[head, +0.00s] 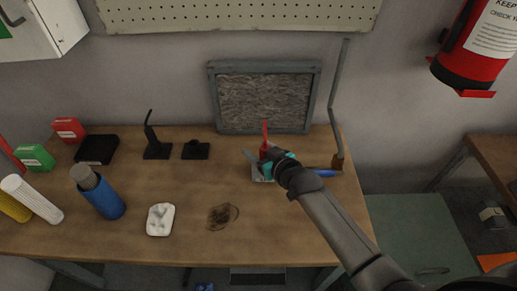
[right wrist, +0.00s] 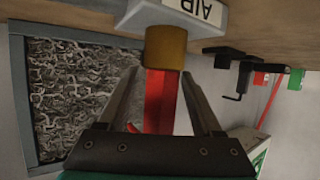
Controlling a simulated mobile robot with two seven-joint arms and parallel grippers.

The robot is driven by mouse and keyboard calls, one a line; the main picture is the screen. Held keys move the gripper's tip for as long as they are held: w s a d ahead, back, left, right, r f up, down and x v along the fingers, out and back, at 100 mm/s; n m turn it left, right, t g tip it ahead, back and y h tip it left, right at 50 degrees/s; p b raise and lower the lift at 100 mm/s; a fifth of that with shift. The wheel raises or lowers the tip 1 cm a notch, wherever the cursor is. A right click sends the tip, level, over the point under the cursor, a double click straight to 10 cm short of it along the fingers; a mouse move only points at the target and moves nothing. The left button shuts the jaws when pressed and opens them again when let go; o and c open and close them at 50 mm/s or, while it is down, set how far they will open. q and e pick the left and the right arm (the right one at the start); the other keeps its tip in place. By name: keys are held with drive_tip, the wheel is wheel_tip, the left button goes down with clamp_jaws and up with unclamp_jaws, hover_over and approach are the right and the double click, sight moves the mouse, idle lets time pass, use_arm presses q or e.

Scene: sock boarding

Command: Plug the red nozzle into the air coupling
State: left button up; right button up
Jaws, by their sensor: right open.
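The red nozzle (right wrist: 160,100) stands upright with its base end against the brass air coupling (right wrist: 165,47) in the right wrist view, where the picture is turned over. The two look in line and touching; how deep the nozzle sits is hidden. The coupling is on a pale block (right wrist: 160,15) marked AIR. In the head view the nozzle (head: 266,133) rises above the small block (head: 258,174). My right gripper (right wrist: 159,76) is open, with one finger on each side of the nozzle and visible gaps between. My left gripper is not in view.
A framed filter panel (head: 265,98) leans at the wall behind the nozzle. A bent grey pipe (head: 336,95) stands to the right. Two black stands (head: 157,150) are to the left. A blue bottle (head: 103,197) and white tray (head: 160,219) lie front left.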

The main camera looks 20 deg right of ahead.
drive_tip(key=p+v, duration=0.3)
drive_tip(key=v, duration=1.2)
drive_tip(key=shift+p, duration=0.4)
drive_tip(key=shift+s, duration=0.2)
